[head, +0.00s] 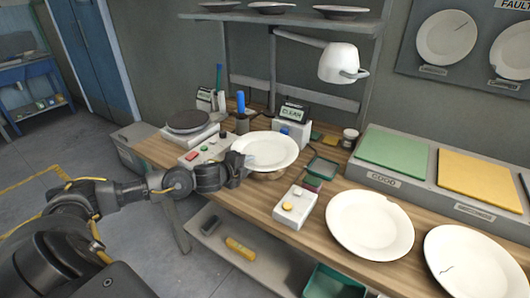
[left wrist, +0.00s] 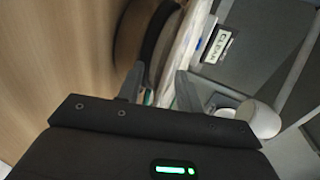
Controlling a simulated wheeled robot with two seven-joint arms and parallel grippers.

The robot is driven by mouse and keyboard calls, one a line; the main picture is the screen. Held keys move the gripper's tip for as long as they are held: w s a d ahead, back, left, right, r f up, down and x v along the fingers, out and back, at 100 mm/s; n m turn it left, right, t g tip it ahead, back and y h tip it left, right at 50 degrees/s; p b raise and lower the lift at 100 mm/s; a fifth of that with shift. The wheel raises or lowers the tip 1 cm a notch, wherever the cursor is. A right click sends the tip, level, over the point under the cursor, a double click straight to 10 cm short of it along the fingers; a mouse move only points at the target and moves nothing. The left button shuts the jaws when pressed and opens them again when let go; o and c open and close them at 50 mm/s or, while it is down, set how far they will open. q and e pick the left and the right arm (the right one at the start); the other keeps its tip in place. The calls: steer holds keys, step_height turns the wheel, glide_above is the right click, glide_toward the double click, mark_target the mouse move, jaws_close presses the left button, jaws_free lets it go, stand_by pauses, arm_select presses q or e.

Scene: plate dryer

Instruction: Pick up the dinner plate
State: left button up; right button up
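A white dinner plate (head: 265,151) rests level on a low round wooden stand (head: 268,176) at the middle of the workbench. My left gripper (head: 239,163) reaches in from the left, at the plate's near left rim. In the left wrist view, the plate (left wrist: 184,45) shows edge-on beyond the fingers. The two fingers of the left gripper (left wrist: 158,88) are apart there, with the rim seeming to lie between them; I cannot tell whether they touch it. Two more white plates, one chipped (head: 370,224) and one cracked (head: 474,263), lie at the right. My right gripper is out of view.
A control box (head: 296,206) stands right of the plate and a switch box (head: 207,148) left of it. A CLEAN sign (head: 293,113) stands behind, under a white lamp (head: 342,63). Green (head: 393,151) and yellow (head: 478,180) pads lie at the back right.

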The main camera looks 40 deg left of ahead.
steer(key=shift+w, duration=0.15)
arm_select(q)
jaws_close()
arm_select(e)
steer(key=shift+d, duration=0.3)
arm_select(q)
steer(key=shift+r, duration=0.1)
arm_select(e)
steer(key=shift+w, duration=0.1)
arm_select(q)
steer(key=shift+r, duration=0.1)
